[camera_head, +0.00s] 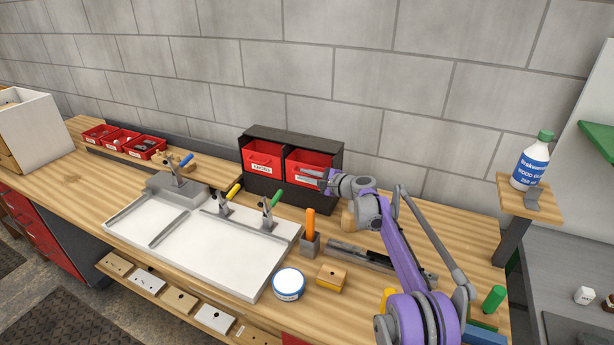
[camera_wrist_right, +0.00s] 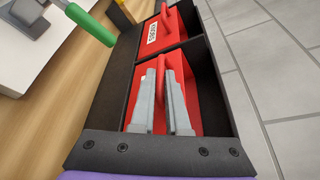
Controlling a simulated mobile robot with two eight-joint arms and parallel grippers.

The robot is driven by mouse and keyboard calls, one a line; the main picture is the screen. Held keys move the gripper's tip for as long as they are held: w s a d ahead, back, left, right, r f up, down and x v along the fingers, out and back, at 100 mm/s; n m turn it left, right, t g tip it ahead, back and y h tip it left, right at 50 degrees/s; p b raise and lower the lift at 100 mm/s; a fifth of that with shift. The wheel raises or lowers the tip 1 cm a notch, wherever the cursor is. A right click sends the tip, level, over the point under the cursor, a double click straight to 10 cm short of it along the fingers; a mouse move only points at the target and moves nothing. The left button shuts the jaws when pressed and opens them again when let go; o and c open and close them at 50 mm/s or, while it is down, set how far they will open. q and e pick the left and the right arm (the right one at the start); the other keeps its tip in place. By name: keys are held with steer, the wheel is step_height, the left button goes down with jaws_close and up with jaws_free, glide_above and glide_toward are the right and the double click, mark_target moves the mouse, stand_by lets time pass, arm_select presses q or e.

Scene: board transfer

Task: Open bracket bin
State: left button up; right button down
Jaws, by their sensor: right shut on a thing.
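A black cabinet (camera_head: 295,139) on the bench holds two red bins side by side. The left red bin (camera_head: 262,153) has a white label and a handle; it also shows in the right wrist view (camera_wrist_right: 172,33). The right red bin (camera_head: 318,158) sits in the other compartment, its label partly hidden by my gripper; it also shows in the right wrist view (camera_wrist_right: 204,100). My right gripper (camera_head: 308,178) is at the front of the right bin. In the right wrist view, its grey fingers (camera_wrist_right: 164,75) are shut on that bin's red handle. My left gripper is not in view.
A white fixture board (camera_head: 225,262) with green, yellow and blue-handled clamps lies left of the cabinet. An orange-handled tool (camera_head: 311,222) in a holder, a round white-topped tin (camera_head: 289,282) and a wooden block (camera_head: 332,278) stand in front. A glue bottle (camera_head: 531,162) stands on a raised shelf at right.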

steer(key=shift+s+a+f, duration=0.1)
steer(key=shift+s+f, duration=0.05)
stand_by(0.5)
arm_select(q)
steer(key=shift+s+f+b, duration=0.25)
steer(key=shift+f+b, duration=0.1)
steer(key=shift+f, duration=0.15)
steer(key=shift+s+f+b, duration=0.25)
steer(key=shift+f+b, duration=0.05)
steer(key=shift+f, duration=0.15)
arm_select(e)
steer(key=shift+s+a+f, duration=0.3)
steer(key=shift+s+f, duration=0.4)
steer(key=shift+s, duration=0.1)
steer(key=shift+s+a+f, duration=0.3)
steer(key=shift+s+f, duration=0.4)
steer(key=shift+s, duration=0.05)
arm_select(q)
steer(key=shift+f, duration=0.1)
arm_select(e)
steer(key=shift+s+f, duration=0.1)
steer(key=shift+f, duration=0.15)
steer(key=c, duration=1.2)
jaws_free()
steer(key=shift+d, duration=0.1)
